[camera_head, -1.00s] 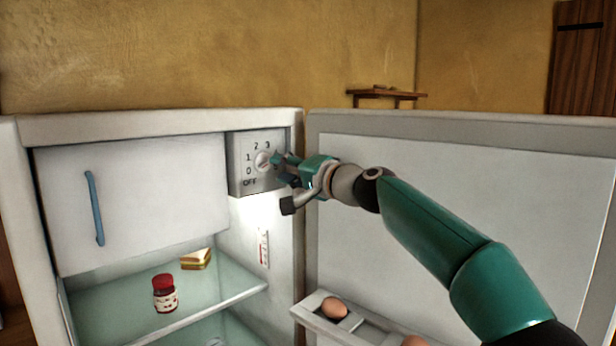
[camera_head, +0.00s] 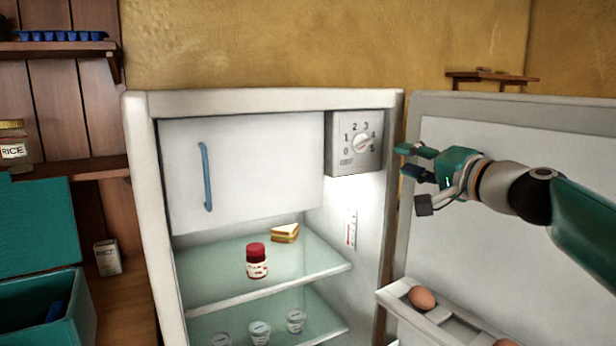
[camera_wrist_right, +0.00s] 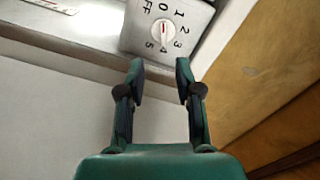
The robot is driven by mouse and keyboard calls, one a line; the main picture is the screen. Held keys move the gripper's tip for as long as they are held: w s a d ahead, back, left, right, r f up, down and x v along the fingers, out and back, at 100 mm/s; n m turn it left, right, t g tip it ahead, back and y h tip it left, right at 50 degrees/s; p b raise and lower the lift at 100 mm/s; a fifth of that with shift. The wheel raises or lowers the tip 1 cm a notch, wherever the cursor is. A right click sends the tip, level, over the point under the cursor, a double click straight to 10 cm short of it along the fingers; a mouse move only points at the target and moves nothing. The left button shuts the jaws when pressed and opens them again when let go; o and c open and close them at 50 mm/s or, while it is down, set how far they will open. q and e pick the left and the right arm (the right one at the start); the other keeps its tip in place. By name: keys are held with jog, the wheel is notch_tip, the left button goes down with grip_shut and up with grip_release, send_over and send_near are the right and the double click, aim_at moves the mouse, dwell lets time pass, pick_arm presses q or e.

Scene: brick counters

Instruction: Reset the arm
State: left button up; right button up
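My right gripper (camera_head: 407,160) is in front of the open fridge door, to the right of the control panel (camera_head: 338,157). The right wrist view shows its two fingers (camera_wrist_right: 160,70) apart with nothing between them. The white dial (camera_head: 362,143) on the panel is marked OFF and 0 to 5. It also shows in the right wrist view (camera_wrist_right: 162,32), beyond the fingertips and apart from them. My right arm reaches in from the right edge. My left gripper is not in view.
The fridge (camera_head: 270,101) stands open, its door (camera_head: 480,112) swung right. A red-lidded jar (camera_head: 257,262) and a sandwich (camera_head: 285,233) sit on the upper shelf. An egg (camera_head: 421,298) is in the door rack. A teal box (camera_head: 75,305) stands at left.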

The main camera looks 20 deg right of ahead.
jog(key=w+a+f+g+y+p, duration=0.1)
jog(key=w+a+f+g+p, duration=0.1)
jog(key=w+a+f, duration=0.45)
jog(key=w+a+f+g+y+p, duration=0.1)
jog(key=w+f+g+p, duration=0.15)
jog(key=f, duration=0.75)
jog(key=s+a+f+n+g+y+p, duration=0.1)
jog(key=s+a+f+g, duration=0.2)
jog(key=f, duration=0.9)
jog(key=a+f+n+g+p, duration=0.1)
jog(key=a+f+n+g, duration=0.15)
jog(key=a+f, duration=0.6)
jog(key=s+a+f+n+g+p, duration=0.1)
jog(key=s+a+f+g, duration=0.2)
jog(key=s+f, duration=0.6)
jog(key=s+a+f+n+g+p, duration=0.1)
jog(key=s+a+f+g+p, duration=0.15)
jog(key=s+f, duration=0.65)
jog(key=s+a+f+n+g, duration=0.1)
jog(key=s+a+f+n, duration=0.1)
jog(key=s, duration=0.4)
jog(key=s+a+f+n+g, duration=0.1)
jog(key=s+a+f+n, duration=0.1)
jog(key=s, duration=0.4)
notch_tip(320, 180, down, 2)
jog(key=shift+s+a+f+n+h, duration=0.2)
jog(key=shift+f+n+h, duration=0.1)
jog(key=shift+n, duration=0.15)
